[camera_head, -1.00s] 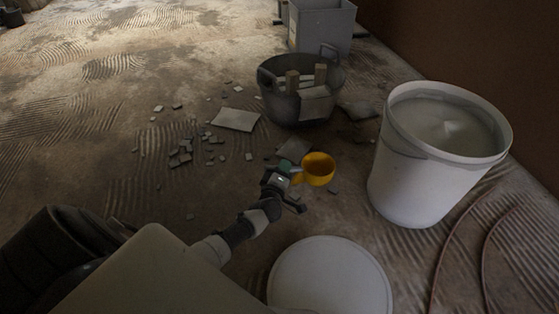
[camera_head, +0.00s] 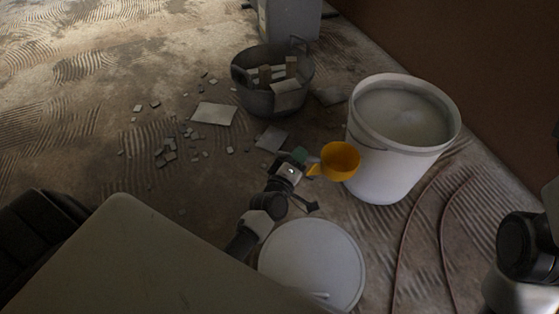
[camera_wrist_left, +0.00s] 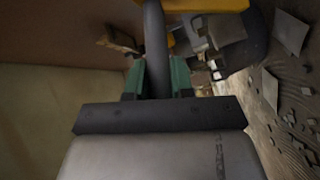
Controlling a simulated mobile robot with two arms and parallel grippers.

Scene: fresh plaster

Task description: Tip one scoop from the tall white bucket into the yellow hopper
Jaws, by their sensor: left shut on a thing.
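The tall white bucket (camera_head: 382,165) stands upright at the right in the head view, open at the top, with pale grey-white material (camera_head: 405,115) inside. My left gripper (camera_head: 302,161) is shut on the handle of a yellow scoop (camera_head: 341,162). The scoop's bowl is just left of the bucket, overlapping its side in the picture; I cannot tell if they touch. In the left wrist view the dark scoop handle (camera_wrist_left: 155,45) sits between the green fingertips, with the yellow bowl (camera_wrist_left: 205,4) cut off at the top. No yellow hopper shows. My right gripper is out of view.
A round white lid or container top (camera_head: 312,262) is below my left gripper. A dark tub (camera_head: 272,98) with blocks stands behind, before a grey bin (camera_head: 290,22). Tile pieces (camera_head: 214,114) litter the floor. A thin hose (camera_head: 405,235) lies right of the bucket. A brown wall bounds the right.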

